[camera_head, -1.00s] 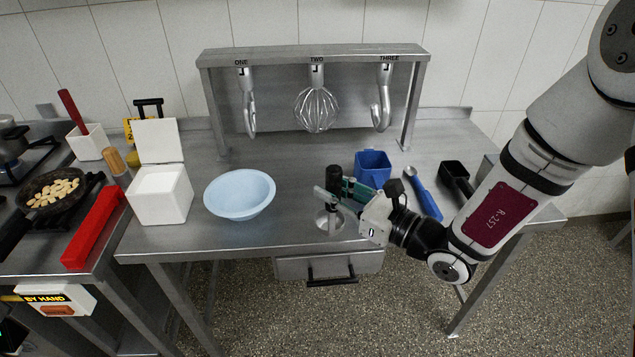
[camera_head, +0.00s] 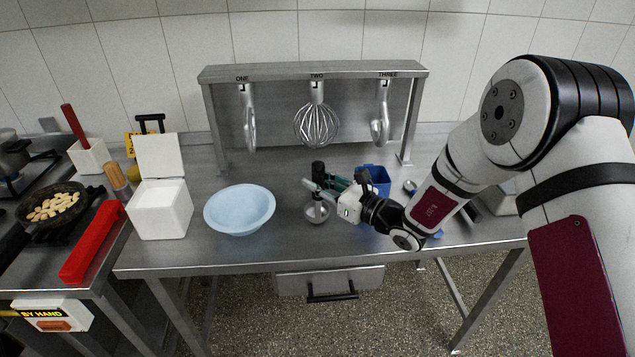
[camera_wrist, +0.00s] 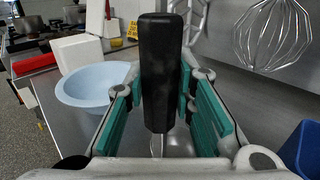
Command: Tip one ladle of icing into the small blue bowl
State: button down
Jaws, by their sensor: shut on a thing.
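My gripper (camera_head: 328,189) is shut on the black handle of a ladle (camera_head: 318,170). The handle stands upright between the green finger pads in the wrist view (camera_wrist: 160,75). The ladle's metal cup (camera_head: 317,211) hangs below the gripper; I cannot tell what is in it. A light blue round bowl (camera_head: 238,228) stands on the table to the left of the ladle, apart from it. In the wrist view the bowl (camera_wrist: 88,88) is left of the handle and its inside looks empty. A white box (camera_head: 162,214) with its lid up holds something white, left of the bowl.
A dark blue square container (camera_head: 379,180) stands just behind and right of my gripper. Table between bowl and ladle is clear.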

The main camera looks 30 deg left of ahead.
jog(key=shift+f, duration=0.1)
jog(key=shift+f, duration=0.15)
jog(key=c, duration=1.4)
grip_release()
jog(key=shift+o, duration=0.2)
jog(key=b+v, duration=0.1)
jog(key=v, duration=1.3)
jog(key=shift+w, duration=0.15)
jog(key=shift+f, duration=0.1)
